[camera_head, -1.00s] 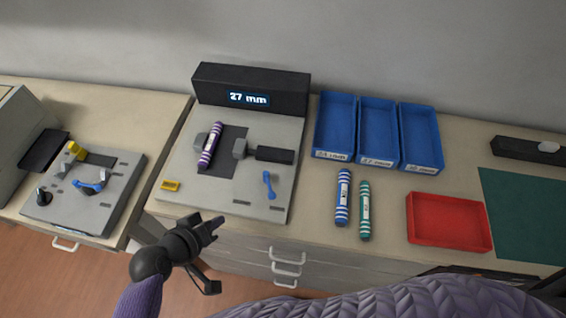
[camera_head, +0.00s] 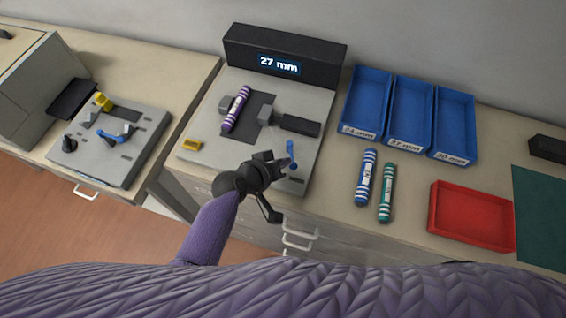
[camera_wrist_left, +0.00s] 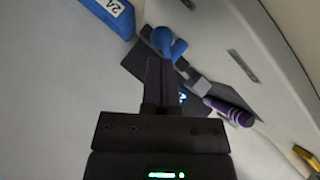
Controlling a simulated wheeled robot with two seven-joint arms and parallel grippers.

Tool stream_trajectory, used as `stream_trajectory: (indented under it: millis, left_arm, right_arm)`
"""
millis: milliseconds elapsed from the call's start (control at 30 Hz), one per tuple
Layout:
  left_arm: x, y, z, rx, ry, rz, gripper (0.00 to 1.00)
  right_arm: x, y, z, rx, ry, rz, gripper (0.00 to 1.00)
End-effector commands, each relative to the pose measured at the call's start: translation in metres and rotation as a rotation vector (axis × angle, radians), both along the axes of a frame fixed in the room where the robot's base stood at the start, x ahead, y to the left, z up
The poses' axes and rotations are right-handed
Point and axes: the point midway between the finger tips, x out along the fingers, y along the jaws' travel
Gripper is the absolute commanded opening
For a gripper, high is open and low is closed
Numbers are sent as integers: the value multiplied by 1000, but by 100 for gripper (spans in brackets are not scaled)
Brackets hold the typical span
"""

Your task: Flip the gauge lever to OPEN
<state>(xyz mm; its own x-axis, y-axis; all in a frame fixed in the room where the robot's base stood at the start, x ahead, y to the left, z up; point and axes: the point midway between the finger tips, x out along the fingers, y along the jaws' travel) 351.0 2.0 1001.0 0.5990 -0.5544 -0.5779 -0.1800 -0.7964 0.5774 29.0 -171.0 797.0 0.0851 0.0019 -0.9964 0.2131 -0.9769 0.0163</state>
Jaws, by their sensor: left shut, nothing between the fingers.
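The gauge is a grey plate (camera_head: 208,142) with a black display box (camera_head: 318,62) at its back that reads 27 mm. Its blue lever (camera_head: 291,155) stands at the plate's front right; it also shows in the left wrist view (camera_wrist_left: 163,40). A purple striped cartridge (camera_head: 236,109) lies on the gauge, left of the dark slider (camera_head: 297,124). My left gripper (camera_head: 282,161) is shut and empty, its fingertips close beside the lever. I cannot tell whether they touch it. My right gripper is not in view.
Blue bins (camera_head: 410,113) stand at the back right. A blue striped cartridge (camera_head: 366,177) and a green striped one (camera_head: 386,192) lie in front of them. A red tray (camera_head: 472,216) is further right. Another grey fixture (camera_head: 112,142) stands left, across a gap.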

Motion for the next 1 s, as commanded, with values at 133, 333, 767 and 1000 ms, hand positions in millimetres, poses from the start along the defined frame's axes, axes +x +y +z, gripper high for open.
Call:
stream_trajectory:
  millis: [133,333,767,1000]
  left_arm:
    - [0,-2,-2,1,-1,-1,0]
    - [0,-1,-2,1,-1,-1,0]
    - [-2,-21,-1,-1,-2,-1,0]
    - [-1,-16,-2,0,-2,-1,0]
  right_arm:
    - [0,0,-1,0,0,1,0]
    - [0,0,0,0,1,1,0]
    - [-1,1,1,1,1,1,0]
    - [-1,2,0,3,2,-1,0]
